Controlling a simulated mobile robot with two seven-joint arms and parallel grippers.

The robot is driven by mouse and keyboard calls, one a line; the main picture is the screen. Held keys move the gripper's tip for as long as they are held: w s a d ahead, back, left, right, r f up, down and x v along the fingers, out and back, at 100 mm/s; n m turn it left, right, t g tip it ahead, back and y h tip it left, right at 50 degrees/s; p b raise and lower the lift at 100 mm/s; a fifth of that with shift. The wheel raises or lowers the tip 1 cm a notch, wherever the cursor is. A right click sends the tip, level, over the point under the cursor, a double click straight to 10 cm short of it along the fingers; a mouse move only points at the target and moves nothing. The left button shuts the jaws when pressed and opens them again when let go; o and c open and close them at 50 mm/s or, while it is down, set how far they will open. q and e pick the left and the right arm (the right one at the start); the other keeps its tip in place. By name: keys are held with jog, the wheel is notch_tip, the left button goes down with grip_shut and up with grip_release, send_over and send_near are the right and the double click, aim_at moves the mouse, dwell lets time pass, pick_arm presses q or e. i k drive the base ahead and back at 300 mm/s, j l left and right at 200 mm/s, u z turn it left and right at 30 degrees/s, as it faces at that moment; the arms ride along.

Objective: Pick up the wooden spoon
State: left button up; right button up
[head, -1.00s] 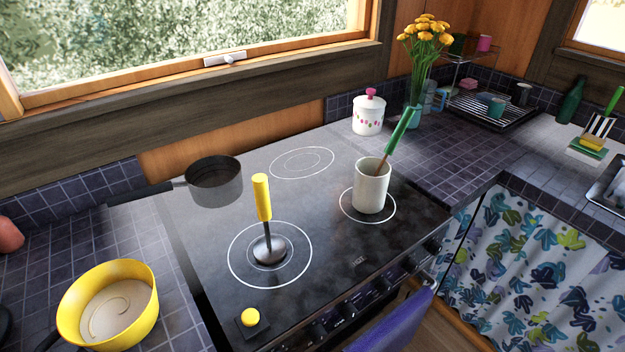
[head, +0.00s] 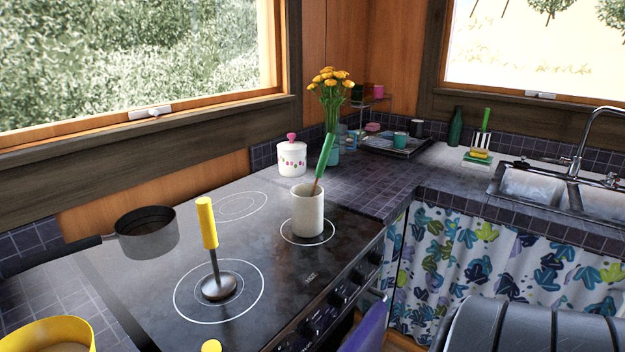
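A utensil with a green handle (head: 325,153) and a brown wooden shaft leans in a pale crock (head: 308,212) on the right front ring of the stove; it looks like the wooden spoon. Its lower end is hidden inside the crock, and its upper end tilts to the right. A metal ladle (head: 217,287) with a yellow handle stands upright on the left front ring. Neither of my grippers is in view.
A grey saucepan (head: 148,236) sits at the stove's left back, its handle pointing left. A yellow pot (head: 45,333) is at the lower left. A white lidded jar (head: 291,158) and a flower vase (head: 332,120) stand behind the crock. The counter right of the crock is clear.

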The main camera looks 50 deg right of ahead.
aim_at(328, 143)
jog(key=l+u, duration=0.25)
jog(key=u, duration=0.15)
jog(key=l+u, duration=0.35)
jog(key=k+l+u, duration=0.1)
jog(key=u, duration=0.3)
jog(key=k+l+u, duration=0.15)
jog(key=k+l, duration=0.15)
jog(key=l, duration=0.25)
jog(key=k+l+u, duration=0.15)
jog(key=k+l, duration=0.2)
jog(key=l, duration=0.2)
jog(key=k+l+u, duration=0.2)
jog(key=k+l, duration=0.15)
jog(key=l, duration=0.1)
